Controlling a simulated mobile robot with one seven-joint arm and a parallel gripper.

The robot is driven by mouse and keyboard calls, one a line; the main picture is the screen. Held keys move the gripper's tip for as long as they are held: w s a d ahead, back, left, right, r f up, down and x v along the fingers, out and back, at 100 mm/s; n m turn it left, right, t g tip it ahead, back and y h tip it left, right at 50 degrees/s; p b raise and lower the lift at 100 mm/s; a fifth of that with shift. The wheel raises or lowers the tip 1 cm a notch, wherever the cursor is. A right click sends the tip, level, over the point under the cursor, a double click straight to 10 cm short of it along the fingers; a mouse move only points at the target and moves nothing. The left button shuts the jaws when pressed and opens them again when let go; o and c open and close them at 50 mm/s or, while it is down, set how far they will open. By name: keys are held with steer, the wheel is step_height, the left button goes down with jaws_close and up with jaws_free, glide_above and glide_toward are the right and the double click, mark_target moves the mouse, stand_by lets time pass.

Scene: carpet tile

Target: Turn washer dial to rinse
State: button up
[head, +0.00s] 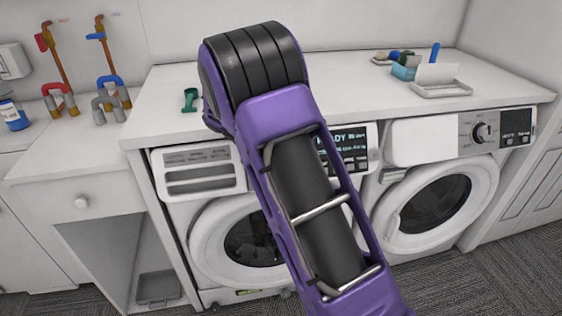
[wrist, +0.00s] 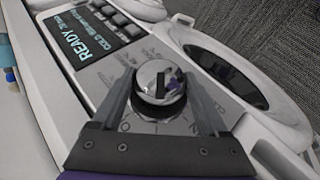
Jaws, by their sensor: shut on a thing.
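The washer dial (wrist: 160,90) is a round chrome knob with a dark base and a dark pointer mark. It sits on the washer's control panel in the wrist view. My gripper (wrist: 160,98) has one finger on each side of the dial and is shut on it. The display (wrist: 97,42) beside the dial reads "READY" with smaller text. Symbols around the dial are partly visible but too small to read fully. In the head view my purple arm hides the dial and my gripper; part of the washer display (head: 348,143) shows.
A second machine (head: 437,205) with its own dial (head: 482,132) stands at the right. The white countertop (head: 340,85) above holds a tray (head: 441,89) and small items. A green object (head: 190,99) lies at its left. Pipes and a lower cabinet are at the far left.

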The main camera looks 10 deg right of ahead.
steer(key=o, duration=1.3)
steer(key=shift+c, duration=0.2)
steer(key=shift+r, duration=0.1)
steer(key=p+v, duration=0.1)
steer(key=v, duration=1.6)
steer(key=shift+a+p, duration=0.15)
steer(key=shift+p, duration=0.25)
